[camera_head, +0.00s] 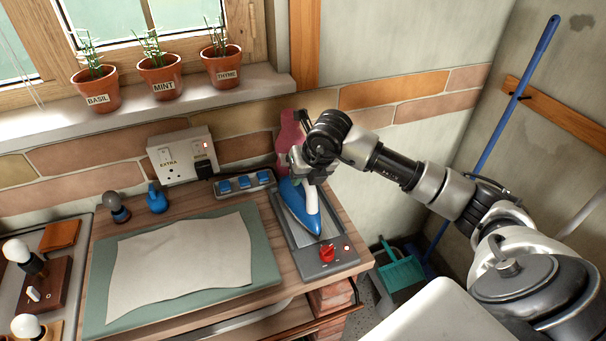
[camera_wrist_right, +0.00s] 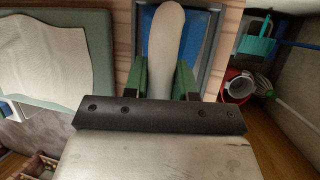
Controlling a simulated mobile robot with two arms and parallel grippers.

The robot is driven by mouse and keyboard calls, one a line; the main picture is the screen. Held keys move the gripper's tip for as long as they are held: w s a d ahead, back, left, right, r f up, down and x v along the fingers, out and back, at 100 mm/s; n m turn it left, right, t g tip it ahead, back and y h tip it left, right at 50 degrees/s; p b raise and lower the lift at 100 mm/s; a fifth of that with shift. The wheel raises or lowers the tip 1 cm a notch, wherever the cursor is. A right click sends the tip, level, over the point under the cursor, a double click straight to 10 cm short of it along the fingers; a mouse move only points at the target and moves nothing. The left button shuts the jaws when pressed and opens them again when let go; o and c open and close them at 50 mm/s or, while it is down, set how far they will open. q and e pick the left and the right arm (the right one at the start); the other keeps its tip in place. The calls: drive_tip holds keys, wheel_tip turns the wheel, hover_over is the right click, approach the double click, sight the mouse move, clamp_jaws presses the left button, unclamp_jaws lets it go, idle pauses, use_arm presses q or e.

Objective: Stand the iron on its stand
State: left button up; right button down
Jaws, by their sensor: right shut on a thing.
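The iron (camera_head: 290,199), blue with a white handle, is over the grey stand (camera_head: 335,266) at the right end of the wooden bench. Its pointed end faces the red knob at the stand's near end. I cannot tell whether it touches the stand. My right gripper (camera_head: 306,174) is at the iron's far end, shut on its handle. In the right wrist view, the green fingers of this gripper (camera_wrist_right: 168,80) are on either side of the white handle of the iron (camera_wrist_right: 178,35). My left gripper is not in view.
A teal mat (camera_head: 265,262) with a pale cloth (camera_head: 180,262) lies left of the stand. A blue-switched power strip (camera_head: 238,184) and a wall socket (camera_head: 183,152) are behind. A pink object (camera_head: 290,132) stands by the wall. Potted herbs (camera_head: 159,75) line the sill.

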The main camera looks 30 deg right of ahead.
drive_tip(key=shift+f+b, duration=0.35)
idle(0.4)
drive_tip(key=c, duration=0.8)
unclamp_jaws()
drive_tip(key=shift+f, duration=0.15)
drive_tip(key=b+v, duration=0.2)
drive_tip(key=v, duration=0.9)
